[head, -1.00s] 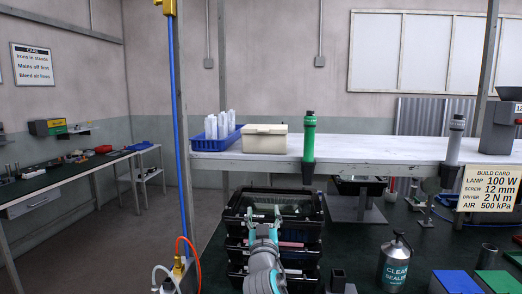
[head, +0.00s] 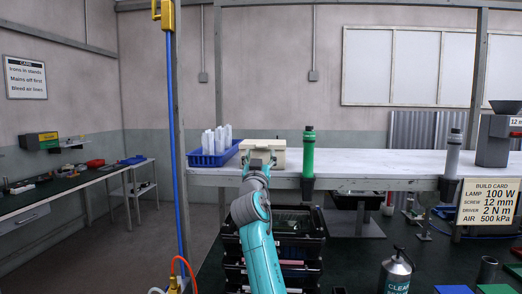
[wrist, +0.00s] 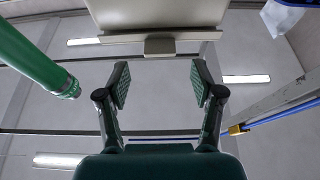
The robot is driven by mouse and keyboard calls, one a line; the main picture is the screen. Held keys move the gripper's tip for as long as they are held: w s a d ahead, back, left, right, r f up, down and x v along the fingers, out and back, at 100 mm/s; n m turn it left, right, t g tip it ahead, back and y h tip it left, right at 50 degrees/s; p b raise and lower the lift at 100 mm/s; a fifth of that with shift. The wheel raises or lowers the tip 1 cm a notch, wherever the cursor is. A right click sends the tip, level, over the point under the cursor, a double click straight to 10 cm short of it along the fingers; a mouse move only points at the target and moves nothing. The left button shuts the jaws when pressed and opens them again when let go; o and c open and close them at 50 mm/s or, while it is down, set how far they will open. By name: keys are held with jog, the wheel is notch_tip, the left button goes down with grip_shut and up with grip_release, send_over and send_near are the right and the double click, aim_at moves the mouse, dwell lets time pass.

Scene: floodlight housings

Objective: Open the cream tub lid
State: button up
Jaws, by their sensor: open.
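The cream tub (head: 282,153) stands on the white shelf, right of a blue bin. Its lid looks shut. In the head view my gripper (head: 258,160) is in front of the tub and hides part of its front. In the wrist view my gripper (wrist: 158,68) is open and empty. The tub's wall (wrist: 155,12) fills the top of that view, with the lid's edge (wrist: 120,37) below it. A small front tab (wrist: 160,47) lies just beyond the fingertips, roughly centred between them. I see no contact with it.
The blue bin (head: 205,160) with white bottles stands close left of the tub. A green tool (head: 308,152) hangs at the shelf's (head: 385,168) front edge on the right and shows in the wrist view (wrist: 45,65). A blue hose (head: 174,130) runs vertically further left.

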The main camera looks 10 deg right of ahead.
aim_at(261, 147)
jog(key=shift+x, duration=2.15)
grip_shut()
